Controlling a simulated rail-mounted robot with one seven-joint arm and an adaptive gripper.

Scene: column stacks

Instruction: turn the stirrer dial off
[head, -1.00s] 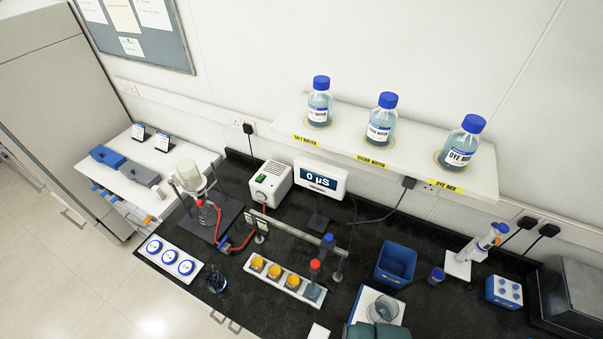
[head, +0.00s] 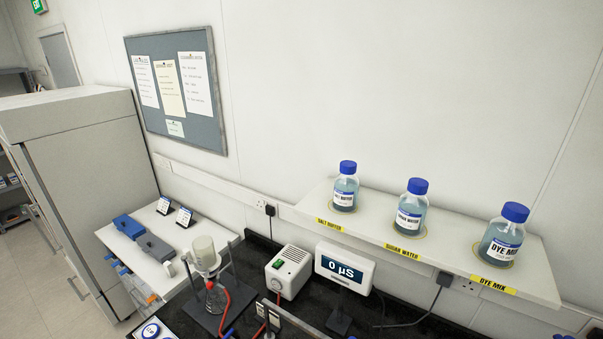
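No stirrer or stirrer dial can be made out in the head view now. The lower bench, where a white device with a glass beaker stood in the earlier frame, is below the picture's edge. My gripper is not in view.
A shelf (head: 330,190) holds three blue-capped bottles: salt (head: 345,190), sugar (head: 410,212) and dye mix (head: 500,240). A display reading 0 µS (head: 343,270) and a white box with a green switch (head: 288,272) stand on the black bench.

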